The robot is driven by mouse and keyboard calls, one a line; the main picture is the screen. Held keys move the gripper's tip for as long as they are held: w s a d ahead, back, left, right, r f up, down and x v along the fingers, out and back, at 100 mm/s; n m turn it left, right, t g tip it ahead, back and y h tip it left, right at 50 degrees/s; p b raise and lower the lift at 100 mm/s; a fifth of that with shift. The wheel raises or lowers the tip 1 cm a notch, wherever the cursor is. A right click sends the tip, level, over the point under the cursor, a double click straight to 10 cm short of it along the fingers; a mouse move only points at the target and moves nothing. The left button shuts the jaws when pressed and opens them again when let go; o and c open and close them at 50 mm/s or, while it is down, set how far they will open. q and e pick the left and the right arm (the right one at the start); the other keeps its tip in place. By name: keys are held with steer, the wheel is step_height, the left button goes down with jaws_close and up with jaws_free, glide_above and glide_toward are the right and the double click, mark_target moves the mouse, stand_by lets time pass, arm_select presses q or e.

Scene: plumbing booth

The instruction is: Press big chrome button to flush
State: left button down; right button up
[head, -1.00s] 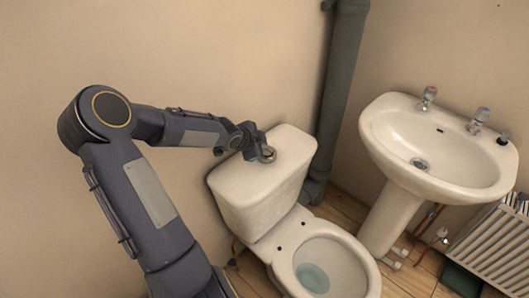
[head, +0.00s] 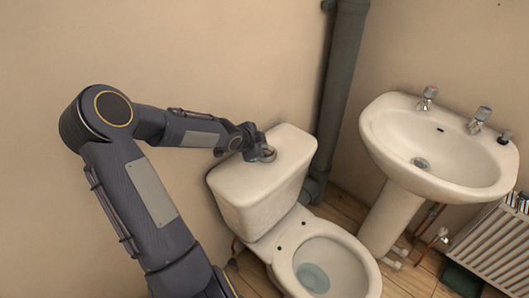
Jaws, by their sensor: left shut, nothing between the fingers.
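The white toilet (head: 262,190) stands against the wall, its cistern lid flat on top and its bowl open with water inside. The chrome button (head: 268,154) is on top of the cistern. My left arm reaches in from the left, and my left gripper (head: 258,149) is shut right at the button, with nothing held. The gripper covers part of the button, and I cannot tell whether the button is pushed down. My right gripper is not in view.
A thick grey pipe (head: 338,85) rises behind the cistern's right side. A white pedestal sink (head: 437,150) with taps stands at the right. A radiator (head: 493,250) is at the lower right. Wooden floor (head: 345,205) shows between the toilet and the sink.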

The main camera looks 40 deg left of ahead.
arm_select(q)
steer(key=shift+f+b, duration=0.4)
steer(key=shift+f, duration=0.3)
stand_by(0.6)
steer(key=shift+r, duration=0.1)
steer(key=shift+r+p, duration=0.9)
steer(key=shift+p, duration=0.2)
step_height(320, 180, up, 5)
steer(key=p, duration=0.5)
steer(key=shift+r+p, duration=0.1)
steer(key=shift+p, duration=0.2)
